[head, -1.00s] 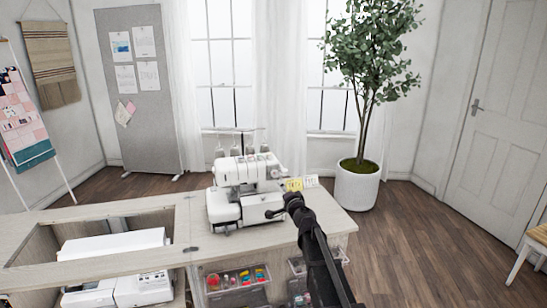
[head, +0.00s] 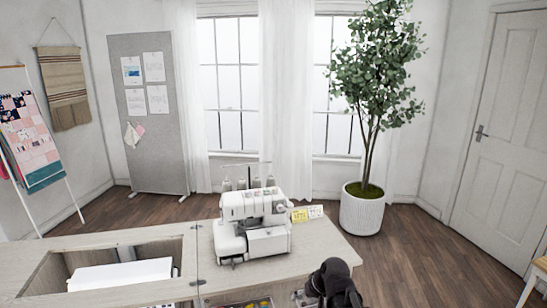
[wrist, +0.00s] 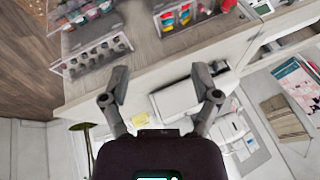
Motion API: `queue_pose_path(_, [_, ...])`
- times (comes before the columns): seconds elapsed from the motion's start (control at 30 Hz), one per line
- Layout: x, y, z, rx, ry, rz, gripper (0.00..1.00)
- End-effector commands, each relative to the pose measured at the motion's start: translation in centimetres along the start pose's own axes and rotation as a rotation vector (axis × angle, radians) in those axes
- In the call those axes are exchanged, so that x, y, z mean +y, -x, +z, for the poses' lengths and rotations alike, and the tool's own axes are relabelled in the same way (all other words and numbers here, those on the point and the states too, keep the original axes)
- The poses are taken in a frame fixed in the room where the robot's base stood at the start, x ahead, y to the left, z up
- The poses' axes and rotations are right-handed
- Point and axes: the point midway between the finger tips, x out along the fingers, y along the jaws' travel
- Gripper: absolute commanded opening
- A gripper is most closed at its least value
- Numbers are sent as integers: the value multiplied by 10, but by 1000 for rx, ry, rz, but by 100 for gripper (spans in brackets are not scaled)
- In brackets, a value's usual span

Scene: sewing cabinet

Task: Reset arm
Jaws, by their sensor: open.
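My arm (head: 335,285) shows at the bottom right of the head view, folded back near the cabinet's right front corner. My gripper (wrist: 162,90) is in the wrist view with its two fingers spread wide and nothing between them. The sewing cabinet (head: 330,249) has a light wood top, and a white serger (head: 252,222) stands on it. In the wrist view the serger is partly hidden behind the right finger.
An open well in the cabinet top holds a white sewing machine (head: 120,275). Yellow and white cards (head: 300,215) stand beside the serger. Clear bins (wrist: 95,55) sit on the shelf below.

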Motion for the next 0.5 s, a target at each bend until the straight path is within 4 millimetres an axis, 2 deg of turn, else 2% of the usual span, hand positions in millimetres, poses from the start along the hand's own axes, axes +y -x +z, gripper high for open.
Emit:
queue_pose_path(0.03, [7, 14, 18, -52, 2, 51, 79])
queue_pose_path(0.2, [37, 41, 64, -214, -10, 220, 79])
queue_pose_path(0.33, [51, 56, 85, -290, -25, 306, 79])
queue_pose_path(0.5, [58, 63, 95, -328, -35, 351, 79])
